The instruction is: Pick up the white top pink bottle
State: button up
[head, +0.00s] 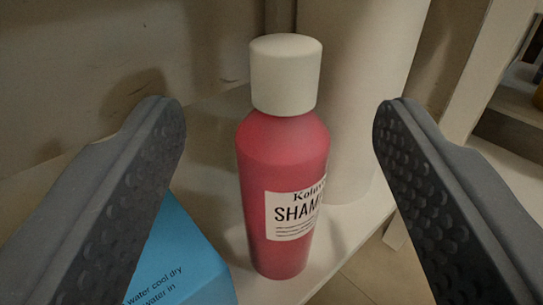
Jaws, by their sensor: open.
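The pink shampoo bottle (281,160) with a white cap (286,75) stands upright on a pale shelf, in the middle of the head view. Its white label faces partly to the right. My gripper (278,115) is open, with one grey padded finger on each side of the bottle in the picture. Gaps show between the bottle and both fingers. How far the fingertips reach in depth relative to the bottle I cannot tell.
A blue box (185,250) with printed text is at the lower left, partly hidden by the left finger. A white cylinder (360,80) stands close behind the bottle to the right. The shelf edge (345,240) and floor show at the lower right.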

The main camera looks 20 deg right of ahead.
aim_at(280, 72)
jog(key=b+x, duration=0.1)
jog(key=x, duration=0.4)
jog(key=shift+w+d+f+b, duration=0.1)
jog(key=shift+w+b, duration=0.05)
jog(key=shift+b, duration=0.15)
jog(key=shift+b+x, duration=1.45)
jog(key=shift+x, duration=1.2)
jog(key=shift+d+f, duration=0.15)
jog(key=shift+d, duration=0.05)
grip_shut()
